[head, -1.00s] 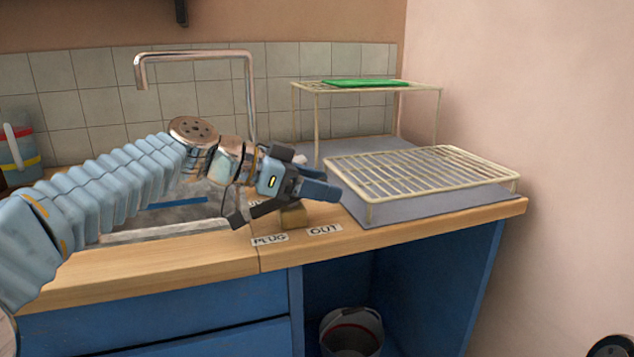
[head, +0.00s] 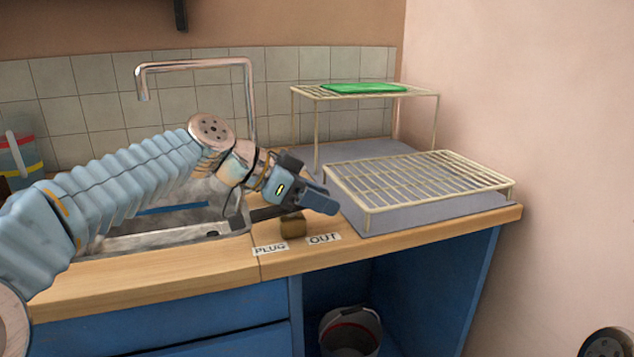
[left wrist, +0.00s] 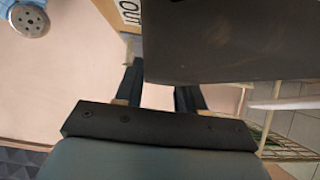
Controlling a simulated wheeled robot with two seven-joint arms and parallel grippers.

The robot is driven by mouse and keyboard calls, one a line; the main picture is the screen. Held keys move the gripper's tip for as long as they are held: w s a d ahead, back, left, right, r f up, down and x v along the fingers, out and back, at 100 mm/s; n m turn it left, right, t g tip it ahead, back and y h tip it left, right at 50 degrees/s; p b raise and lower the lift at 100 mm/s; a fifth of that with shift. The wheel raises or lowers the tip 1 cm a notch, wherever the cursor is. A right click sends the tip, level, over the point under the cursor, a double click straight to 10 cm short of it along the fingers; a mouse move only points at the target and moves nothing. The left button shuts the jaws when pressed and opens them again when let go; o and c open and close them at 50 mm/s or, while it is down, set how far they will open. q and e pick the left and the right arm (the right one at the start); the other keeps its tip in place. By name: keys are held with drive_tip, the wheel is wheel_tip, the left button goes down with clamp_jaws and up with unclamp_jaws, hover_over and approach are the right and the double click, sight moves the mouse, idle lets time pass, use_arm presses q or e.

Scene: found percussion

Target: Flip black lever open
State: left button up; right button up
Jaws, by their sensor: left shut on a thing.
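My left gripper (head: 322,203) is over the counter beside the sink, its fingers pointing right and slightly down. A black lever (head: 266,213) shows as a dark bar running from the sink edge to behind the gripper. A small brass-coloured block (head: 293,226) is just below the gripper, behind the PLUG and OUT labels. In the left wrist view a broad dark surface, apparently the lever (left wrist: 220,40), fills the space ahead of the fingers (left wrist: 160,90). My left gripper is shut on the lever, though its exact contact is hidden.
A wire rack (head: 420,183) stands right of the gripper on a grey mat (head: 440,207). A raised shelf behind holds a green board (head: 363,88). The sink (head: 190,222) and tall faucet (head: 195,65) are to the left. A bucket (head: 350,332) stands below the counter.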

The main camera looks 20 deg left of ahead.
sight(277, 208)
use_arm(q)
drive_tip(key=shift+d+r+y+p, duration=0.1)
drive_tip(key=shift+r+y+p, duration=0.2)
drive_tip(key=shift+p, duration=0.2)
drive_tip(key=shift+w+f+g+y+p, duration=0.1)
drive_tip(key=shift+f+g+y+p, duration=0.5)
drive_tip(key=shift+y, duration=0.1)
drive_tip(key=shift+f+g+y, duration=0.7)
drive_tip(key=shift+y, duration=0.3)
use_arm(e)
drive_tip(key=shift+r, duration=1.75)
use_arm(q)
drive_tip(key=o, duration=1)
drive_tip(key=shift+c, duration=0.2)
drive_tip(key=v, duration=1.3)
drive_tip(key=shift+r, duration=0.35)
